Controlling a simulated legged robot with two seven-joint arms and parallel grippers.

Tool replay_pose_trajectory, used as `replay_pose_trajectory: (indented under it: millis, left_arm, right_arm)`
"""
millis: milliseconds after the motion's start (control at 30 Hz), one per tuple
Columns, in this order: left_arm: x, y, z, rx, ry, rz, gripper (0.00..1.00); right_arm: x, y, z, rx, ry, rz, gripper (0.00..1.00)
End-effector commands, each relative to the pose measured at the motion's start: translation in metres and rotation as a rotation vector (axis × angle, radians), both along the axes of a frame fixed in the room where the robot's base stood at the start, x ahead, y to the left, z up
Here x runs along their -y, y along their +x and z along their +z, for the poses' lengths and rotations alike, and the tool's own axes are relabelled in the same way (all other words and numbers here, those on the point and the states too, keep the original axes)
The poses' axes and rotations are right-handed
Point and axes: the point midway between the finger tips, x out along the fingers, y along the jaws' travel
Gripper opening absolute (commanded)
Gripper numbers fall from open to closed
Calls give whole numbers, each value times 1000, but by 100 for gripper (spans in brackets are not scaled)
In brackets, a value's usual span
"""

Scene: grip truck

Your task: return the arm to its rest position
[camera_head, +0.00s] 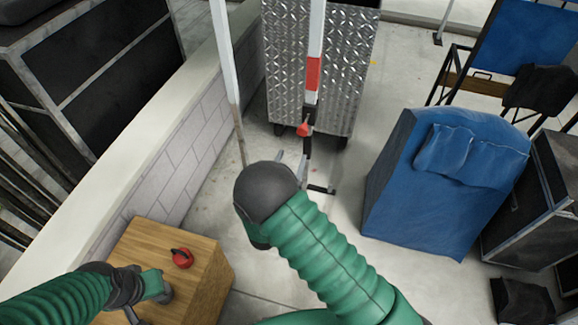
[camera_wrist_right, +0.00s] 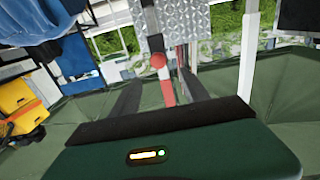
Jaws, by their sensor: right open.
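My right arm (camera_head: 325,255), in a green ribbed sleeve with a dark rounded cap, reaches up through the middle of the head view. Its gripper (camera_head: 291,160) shows just past the cap, with two grey fingers apart. In the right wrist view, the open gripper (camera_wrist_right: 160,90) has nothing between its fingers; a red-and-white pole with a red knob (camera_wrist_right: 158,61) shows beyond them. My left arm (camera_head: 55,300) comes in at the lower left. Its gripper (camera_head: 150,290) is over or beside a wooden box; its fingers are not clear.
The wooden box (camera_head: 215,270) carries a small red-and-black item (camera_head: 181,258). A low block wall (camera_head: 170,155) runs along the left. A diamond-plate metal case (camera_head: 350,75) stands ahead behind the pole. A blue-covered block (camera_head: 430,200) stands right. Grey floor is open between.

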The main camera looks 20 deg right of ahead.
Motion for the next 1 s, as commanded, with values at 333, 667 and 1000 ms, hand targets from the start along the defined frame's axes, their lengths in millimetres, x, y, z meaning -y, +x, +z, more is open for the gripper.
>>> replay_pose_trajectory:
  millis: [333,667,1000]
  left_arm:
    - [0,0,-2,0,0,0,36]
    - [0,0,-2,0,0,0,36]
    - [0,0,-3,0,0,0,36]
  right_arm:
    - [-11,-14,0,-1,-1,0,54]
    - [-11,-10,0,-17,25,13,54]
    - [-56,-49,-7,-636,473,425,54]
